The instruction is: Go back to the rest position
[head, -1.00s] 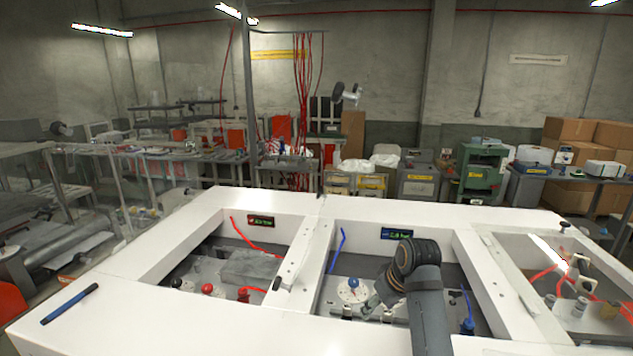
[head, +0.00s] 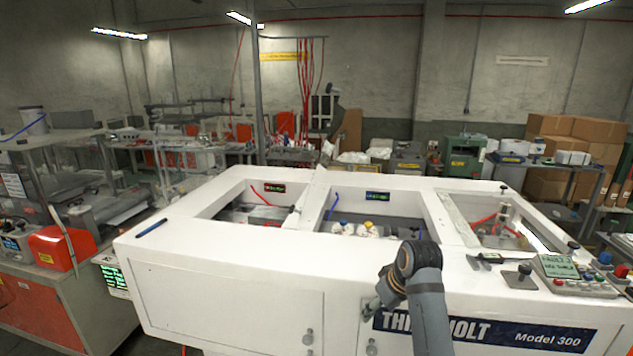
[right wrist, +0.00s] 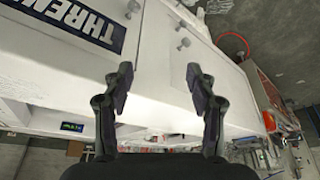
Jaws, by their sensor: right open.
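My right gripper (head: 372,306) is in front of the white machine (head: 225,270), low at its front face and partly hidden by my right arm in the head view. In the right wrist view the gripper (right wrist: 159,78) is open, with nothing between its two dark fingers. The machine's white front (right wrist: 165,60) shows behind the fingers there. My left gripper is not in view.
A control panel (head: 575,272) and a black joystick (head: 520,277) sit on the machine's right end. A blue pen (head: 151,228) lies on its left top edge. An orange box (head: 60,247) stands on a cabinet at left. Boxes (head: 575,135) stand behind.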

